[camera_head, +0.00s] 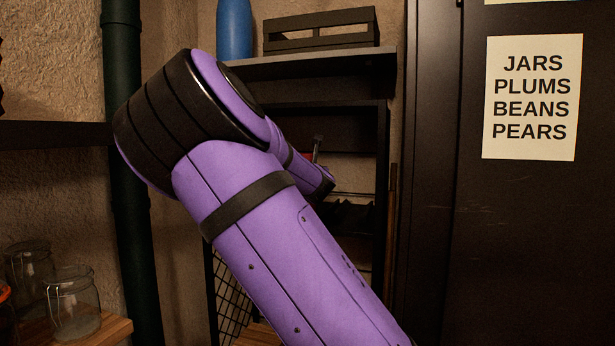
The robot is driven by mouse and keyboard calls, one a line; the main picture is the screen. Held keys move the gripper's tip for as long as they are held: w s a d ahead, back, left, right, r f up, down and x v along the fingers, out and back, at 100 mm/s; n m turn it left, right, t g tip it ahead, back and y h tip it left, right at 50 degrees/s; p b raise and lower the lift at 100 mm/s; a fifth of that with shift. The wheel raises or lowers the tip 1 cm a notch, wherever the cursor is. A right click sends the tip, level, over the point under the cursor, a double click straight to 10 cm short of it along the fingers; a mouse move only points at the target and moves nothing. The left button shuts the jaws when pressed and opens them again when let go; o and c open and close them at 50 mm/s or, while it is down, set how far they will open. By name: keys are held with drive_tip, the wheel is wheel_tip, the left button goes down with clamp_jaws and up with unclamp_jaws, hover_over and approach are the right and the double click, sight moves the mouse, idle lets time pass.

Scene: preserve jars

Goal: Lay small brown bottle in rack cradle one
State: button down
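I cannot make out a small brown bottle in the head view. My purple arm fills the middle of the picture and hides much of the shelving behind it. Its far end, toward my gripper (325,188), shows small and dark in front of the shelf unit. I cannot make out the fingers or whether they hold anything. A dark, ridged shape (350,217), possibly the rack, sits low in the shelf unit, partly hidden by my arm. Its cradles cannot be told apart.
The upper shelf (310,65) holds a blue bottle (234,30) and a dark slatted crate (322,32). Glass jars (73,310) stand on a wooden surface at lower left. A dark green pipe (124,170) runs upright at left. A dark cabinet (530,240) with a sign stands at right.

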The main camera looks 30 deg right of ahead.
drive_tip(key=shift+f, duration=0.25)
drive_tip(key=c, duration=0.8)
unclamp_jaws()
drive_tip(key=shift+o, duration=0.2)
drive_tip(key=v, duration=1.2)
